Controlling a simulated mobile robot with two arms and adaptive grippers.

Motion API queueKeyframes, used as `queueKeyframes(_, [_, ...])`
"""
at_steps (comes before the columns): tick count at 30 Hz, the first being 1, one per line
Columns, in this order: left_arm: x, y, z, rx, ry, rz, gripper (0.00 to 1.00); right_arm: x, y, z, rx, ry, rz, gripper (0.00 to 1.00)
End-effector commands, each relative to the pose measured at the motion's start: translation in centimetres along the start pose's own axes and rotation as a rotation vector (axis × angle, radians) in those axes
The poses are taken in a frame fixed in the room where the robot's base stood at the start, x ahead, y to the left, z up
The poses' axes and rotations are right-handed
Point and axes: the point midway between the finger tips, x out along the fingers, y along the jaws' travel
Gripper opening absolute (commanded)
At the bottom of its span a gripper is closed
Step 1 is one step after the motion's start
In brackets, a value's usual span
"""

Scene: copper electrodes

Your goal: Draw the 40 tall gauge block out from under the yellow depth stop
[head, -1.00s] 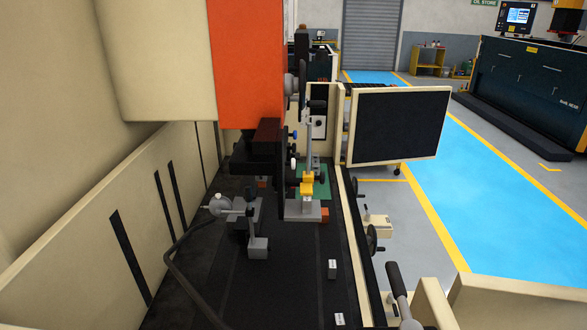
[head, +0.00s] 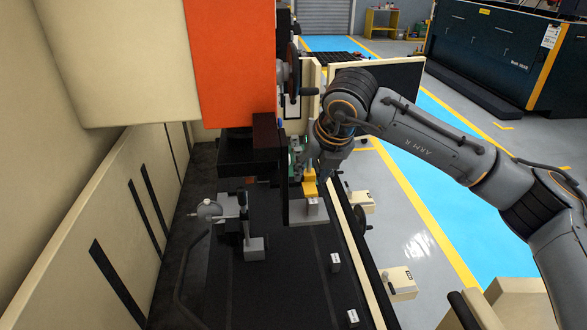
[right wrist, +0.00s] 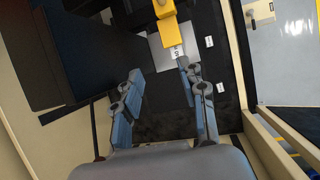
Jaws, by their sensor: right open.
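The yellow depth stop (head: 309,187) stands over a pale steel plate (head: 299,215). It also shows at the top of the right wrist view (right wrist: 167,27). A small gauge block with a white label (head: 313,202) sits at the foot of the stop; its label shows in the right wrist view (right wrist: 176,53), too small to read surely. My right gripper (head: 323,168) is beside the stop, partly hidden by its own wrist. In the right wrist view my right gripper (right wrist: 160,72) is open and empty, fingers either side of the plate's near area. My left gripper is not in view.
Two labelled blocks (head: 335,262) (head: 352,318) lie apart on the dark table to the right. A dial gauge (head: 209,210) on a stand (head: 254,249) is left of the plate. An orange machine head (head: 233,65) hangs behind. The dark front table is mostly clear.

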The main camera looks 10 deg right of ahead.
Motion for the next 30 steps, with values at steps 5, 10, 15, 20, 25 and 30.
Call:
queueKeyframes(5, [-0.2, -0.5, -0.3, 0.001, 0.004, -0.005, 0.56, 1.4, -1.6, -2.0, -0.063, 0.021, -0.127, 0.41])
queueKeyframes(10, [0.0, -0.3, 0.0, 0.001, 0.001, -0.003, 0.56, 2.7, -1.9, -2.2, -0.066, 0.026, -0.134, 0.41])
queueKeyframes(15, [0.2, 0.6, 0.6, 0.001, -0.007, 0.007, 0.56, 4.6, -2.1, -2.2, -0.065, 0.025, -0.132, 0.41])
queueKeyframes(20, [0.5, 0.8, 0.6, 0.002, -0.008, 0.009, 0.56, 6.5, -2.3, -2.3, -0.066, 0.025, -0.131, 0.41])
queueKeyframes(25, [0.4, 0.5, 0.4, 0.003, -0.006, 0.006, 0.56, 8.4, -2.6, -2.3, -0.065, 0.026, -0.132, 0.41])
queueKeyframes(30, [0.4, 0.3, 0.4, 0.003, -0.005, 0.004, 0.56, 9.1, -2.7, -2.2, -0.064, 0.024, -0.13, 0.41])
